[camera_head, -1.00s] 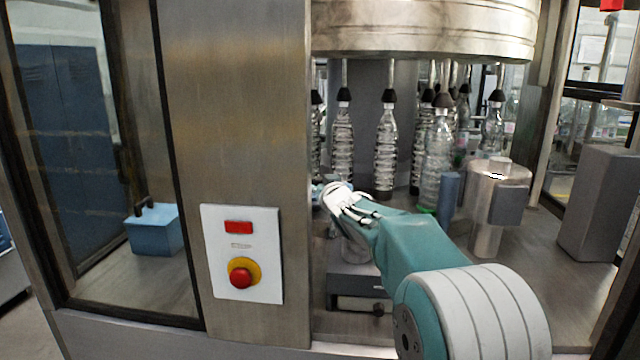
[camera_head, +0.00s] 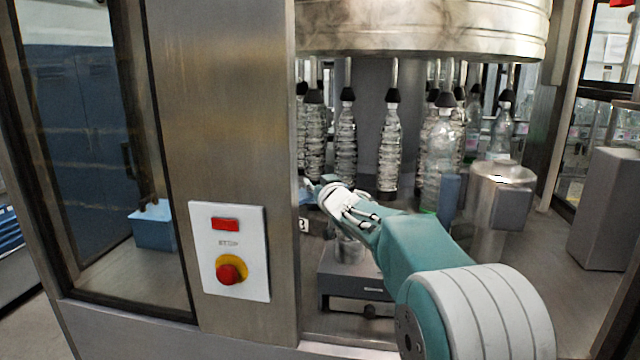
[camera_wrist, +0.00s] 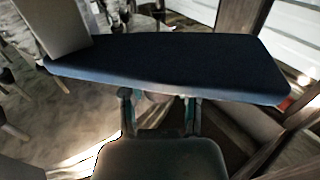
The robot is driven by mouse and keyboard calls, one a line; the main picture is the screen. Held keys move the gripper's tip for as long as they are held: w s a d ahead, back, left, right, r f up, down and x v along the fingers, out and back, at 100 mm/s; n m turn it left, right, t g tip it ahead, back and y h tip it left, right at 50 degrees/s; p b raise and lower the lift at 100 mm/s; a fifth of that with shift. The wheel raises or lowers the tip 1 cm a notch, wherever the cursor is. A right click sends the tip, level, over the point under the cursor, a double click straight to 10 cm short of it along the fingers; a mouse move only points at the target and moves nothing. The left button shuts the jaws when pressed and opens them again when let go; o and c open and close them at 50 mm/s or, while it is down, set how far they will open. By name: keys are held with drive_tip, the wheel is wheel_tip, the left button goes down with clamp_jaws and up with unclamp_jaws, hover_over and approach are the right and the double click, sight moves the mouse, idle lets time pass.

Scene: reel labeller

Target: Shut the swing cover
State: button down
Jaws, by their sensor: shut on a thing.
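A dark blue panel (camera_wrist: 170,65), which I take to be the swing cover, spans the wrist view. In the head view little of it can be told apart at the steel post's edge. My gripper (camera_wrist: 159,108) has its two fingers at the panel's near edge, apart from each other with a small pale part between them. I take it to be shut on the cover. In the head view my gripper (camera_head: 314,186) is beside the right edge of the steel post, and its fingertips are hard to make out. How far the cover stands open cannot be told.
The steel post (camera_head: 225,120) with a stop-button plate (camera_head: 229,251) stands left of my arm. Several bottles (camera_head: 389,150) hang under the round drum (camera_head: 420,28) behind it. A steel cylinder (camera_head: 497,205) and a grey box (camera_head: 610,210) stand to the right.

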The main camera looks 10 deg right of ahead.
drive_tip(key=shift+d, duration=0.45)
drive_tip(key=shift+a, duration=0.65)
drive_tip(key=shift+c, duration=1.7)
unclamp_jaws()
drive_tip(key=shift+d, duration=0.35)
drive_tip(key=shift+s, duration=0.4)
drive_tip(key=v, duration=1.1)
drive_tip(key=shift+s, duration=0.1)
